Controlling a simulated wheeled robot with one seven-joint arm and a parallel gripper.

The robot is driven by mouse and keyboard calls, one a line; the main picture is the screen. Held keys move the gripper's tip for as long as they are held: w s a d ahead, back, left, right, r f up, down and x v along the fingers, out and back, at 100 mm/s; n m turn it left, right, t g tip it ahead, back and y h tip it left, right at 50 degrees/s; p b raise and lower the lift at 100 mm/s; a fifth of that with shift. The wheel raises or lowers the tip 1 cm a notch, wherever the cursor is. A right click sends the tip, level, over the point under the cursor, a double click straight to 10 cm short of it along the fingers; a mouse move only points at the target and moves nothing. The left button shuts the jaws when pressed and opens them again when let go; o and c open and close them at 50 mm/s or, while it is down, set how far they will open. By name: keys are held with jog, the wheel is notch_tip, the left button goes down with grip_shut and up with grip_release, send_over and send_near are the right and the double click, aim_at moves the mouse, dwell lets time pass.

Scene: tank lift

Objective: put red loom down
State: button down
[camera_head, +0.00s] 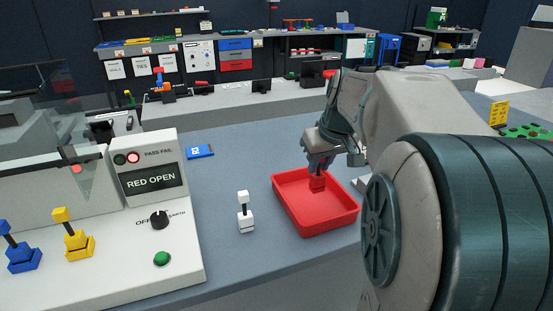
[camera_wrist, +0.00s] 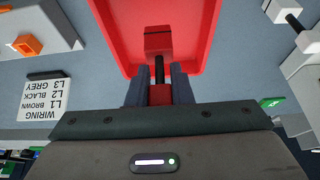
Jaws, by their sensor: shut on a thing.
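The red loom, a small red piece with a black stem and a red block end, is held in my gripper (camera_head: 318,168). In the wrist view the loom's red block (camera_wrist: 158,40) points away from the fingers, and its other red end sits between the fingers of my gripper (camera_wrist: 166,85). A red tray (camera_head: 335,228) lies on the grey bench, and its floor and walls fill the upper middle of the wrist view (camera_wrist: 118,30). My gripper is over the tray's back part. I cannot tell whether the loom touches the tray floor.
A white loom (camera_head: 246,214) stands left of the tray. A tester (camera_head: 150,176) reading "RED OPEN" is further left, with blue (camera_head: 22,255) and yellow (camera_head: 76,240) looms on it. A blue tag (camera_head: 200,152) lies behind.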

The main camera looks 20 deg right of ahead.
aim_at(317, 171)
jog(key=shift+x, duration=2.8)
jog(key=shift+s+b, duration=0.1)
jog(key=shift+b, duration=0.2)
jog(key=shift+f, duration=0.2)
jog(key=c, duration=1.3)
grip_release()
jog(key=shift+r, duration=0.15)
